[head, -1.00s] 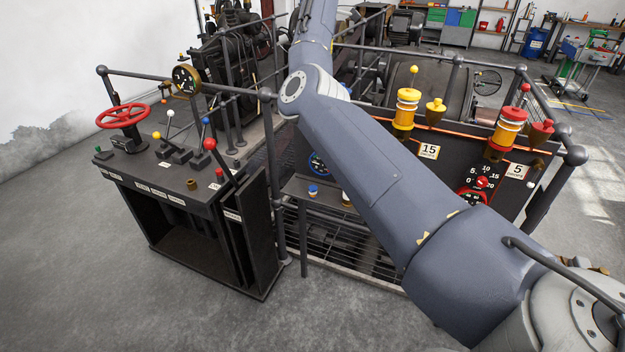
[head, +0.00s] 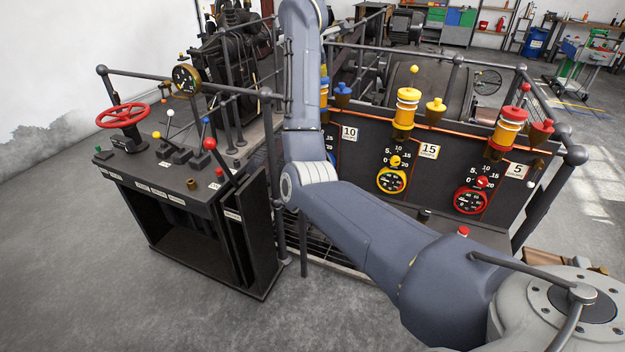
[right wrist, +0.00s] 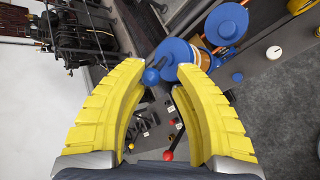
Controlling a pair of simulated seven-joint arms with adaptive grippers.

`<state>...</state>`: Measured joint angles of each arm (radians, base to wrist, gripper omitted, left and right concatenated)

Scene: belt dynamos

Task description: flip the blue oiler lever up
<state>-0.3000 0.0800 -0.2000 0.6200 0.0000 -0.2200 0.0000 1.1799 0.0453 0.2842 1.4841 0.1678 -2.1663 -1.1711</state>
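In the head view the blue oiler (head: 324,97) stands at the left end of the panel, mostly hidden behind my right arm. A blue cup (head: 343,94) shows beside it. In the right wrist view, my right gripper (right wrist: 163,72) is open, its two yellow fingers spread. A blue ball knob (right wrist: 151,77), seemingly the oiler lever's, appears in the gap near the left fingertip. Blue round oiler parts (right wrist: 174,52) lie just beyond the right fingertip; contact cannot be told. The right gripper is outside the head view. My left gripper is in neither view.
The yellow oiler (head: 407,105) and red oiler (head: 508,128) stand farther right on the panel. A railing (head: 440,55) runs behind them. A lever stand (head: 170,180) with a red handwheel (head: 123,116) is at the left. The grey floor in front is clear.

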